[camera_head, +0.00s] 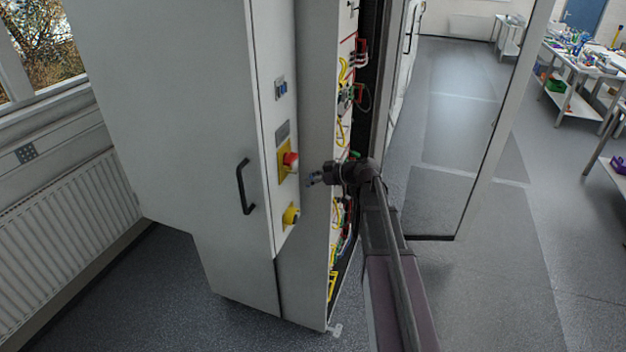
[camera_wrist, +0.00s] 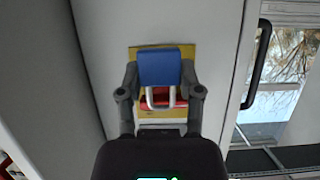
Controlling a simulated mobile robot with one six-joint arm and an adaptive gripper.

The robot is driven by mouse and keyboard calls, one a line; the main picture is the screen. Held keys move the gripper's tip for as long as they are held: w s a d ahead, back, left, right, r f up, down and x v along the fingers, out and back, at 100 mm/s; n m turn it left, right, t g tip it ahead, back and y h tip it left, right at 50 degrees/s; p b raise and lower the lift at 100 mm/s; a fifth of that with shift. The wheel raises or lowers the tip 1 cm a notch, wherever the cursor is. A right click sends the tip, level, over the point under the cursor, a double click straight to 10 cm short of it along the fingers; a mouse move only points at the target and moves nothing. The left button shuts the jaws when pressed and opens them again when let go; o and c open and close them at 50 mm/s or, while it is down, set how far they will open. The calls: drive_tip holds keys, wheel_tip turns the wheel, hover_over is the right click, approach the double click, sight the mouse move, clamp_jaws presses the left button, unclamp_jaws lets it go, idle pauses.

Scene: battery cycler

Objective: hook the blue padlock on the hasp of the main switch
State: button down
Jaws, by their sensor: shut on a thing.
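My gripper (camera_head: 318,178) is shut on the blue padlock. In the wrist view the padlock's blue body (camera_wrist: 160,67) sits between the two dark fingertips (camera_wrist: 160,80), its pale shackle (camera_wrist: 148,98) pointing down in that picture. The main switch (camera_head: 290,160) is a red handle on a yellow plate on that front, left of and slightly above my gripper. The wrist view shows its yellow plate (camera_wrist: 136,54) and red part (camera_wrist: 172,96) behind the padlock. The hasp cannot be made out.
A black door handle (camera_head: 244,187) stands out to the left. To the right, the open cabinet side shows wiring (camera_head: 345,95). A glass door (camera_head: 450,120) stands open behind my arm. The floor (camera_head: 500,280) at right is clear.

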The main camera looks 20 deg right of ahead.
sight(285, 178)
drive_tip(key=shift+w+a+f, duration=0.1)
drive_tip(key=shift+w+a, duration=0.5)
drive_tip(key=shift+a, duration=0.25)
drive_tip(key=shift+w+a+r, duration=0.1)
drive_tip(key=shift+w+a, duration=0.5)
drive_tip(key=shift+a, duration=0.2)
drive_tip(key=shift+w+a+f, duration=0.1)
drive_tip(key=shift+w+a, duration=0.5)
drive_tip(key=shift+a, duration=0.25)
drive_tip(key=shift+f+b, duration=0.4)
drive_tip(key=shift+b, duration=0.1)
drive_tip(key=shift+a, duration=0.1)
drive_tip(key=shift+c, duration=0.9)
unclamp_jaws()
drive_tip(key=shift+w+f, duration=0.1)
